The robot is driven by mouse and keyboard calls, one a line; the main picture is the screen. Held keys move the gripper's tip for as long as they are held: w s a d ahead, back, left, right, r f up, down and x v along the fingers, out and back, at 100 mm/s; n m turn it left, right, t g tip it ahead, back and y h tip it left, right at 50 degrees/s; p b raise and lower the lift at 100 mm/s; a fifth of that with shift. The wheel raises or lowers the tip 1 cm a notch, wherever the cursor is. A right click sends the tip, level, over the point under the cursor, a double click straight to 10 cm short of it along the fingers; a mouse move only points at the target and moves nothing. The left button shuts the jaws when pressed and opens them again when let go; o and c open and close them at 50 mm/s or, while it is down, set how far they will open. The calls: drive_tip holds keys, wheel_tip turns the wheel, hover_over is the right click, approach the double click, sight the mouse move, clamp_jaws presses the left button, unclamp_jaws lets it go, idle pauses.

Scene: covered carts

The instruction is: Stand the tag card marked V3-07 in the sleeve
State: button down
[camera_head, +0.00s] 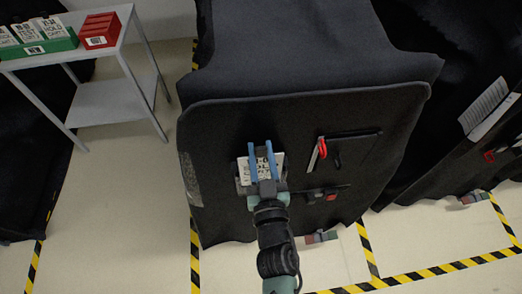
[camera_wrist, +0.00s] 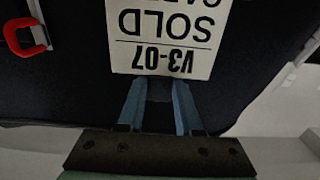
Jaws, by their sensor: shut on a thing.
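The white tag card (camera_head: 246,174), printed SOLD and V3-07, is at my gripper (camera_head: 260,150) in front of the black cart cover (camera_head: 300,110). In the wrist view the card (camera_wrist: 165,35) reads upside down, its V3-07 edge towards my gripper (camera_wrist: 159,95). My blue fingers are shut on a small dark piece at that edge. Part of the card lies behind the fingers in the head view. I cannot make out the sleeve for certain; a greyish marked patch (camera_head: 193,180) shows on the cover's left edge.
A red hooked handle (camera_head: 323,147) by a dark slot is right of my gripper. A grey shelf (camera_head: 105,102) at the upper left bears a green box (camera_head: 40,47) with white cards and a red box (camera_head: 100,31). Yellow-black tape (camera_head: 440,268) marks the floor.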

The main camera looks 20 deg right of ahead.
drive_tip(key=shift+f, duration=0.35)
idle(0.3)
drive_tip(key=shift+f+b, duration=0.95)
drive_tip(key=shift+b, duration=0.15)
drive_tip(key=c, duration=0.5)
unclamp_jaws()
drive_tip(key=b+v, duration=0.3)
drive_tip(key=v, duration=1)
